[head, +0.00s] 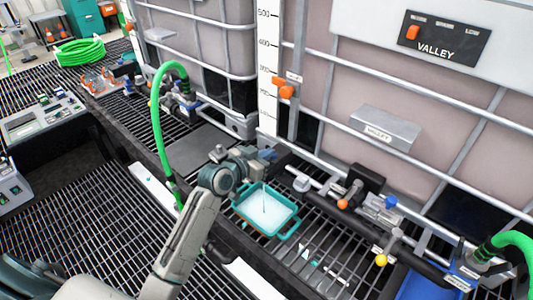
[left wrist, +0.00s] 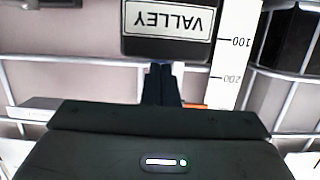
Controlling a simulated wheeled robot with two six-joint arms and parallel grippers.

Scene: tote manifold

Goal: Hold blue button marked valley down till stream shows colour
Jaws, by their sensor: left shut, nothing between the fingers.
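My left gripper (head: 266,155) is shut and empty at the front of the tote, just above the back edge of the teal tray (head: 293,236). In the left wrist view its dark fingers (left wrist: 163,82) reach the edge of a dark box with an upside-down VALLEY label (left wrist: 168,20). I cannot make out a blue button there; the fingers may cover it. The tray holds pale liquid (head: 265,208). A thin line, apparently the stream (head: 264,203), drops into it; its colour is too fine to tell. My right gripper is not in view.
A VALLEY panel with an orange switch (head: 412,32) is on the tote at upper right. A white level scale (head: 268,60) stands beside the tote's bars. Pipes and valves with coloured knobs (head: 381,260) run right of the tray. A green hose (head: 160,130) rises left of my gripper.

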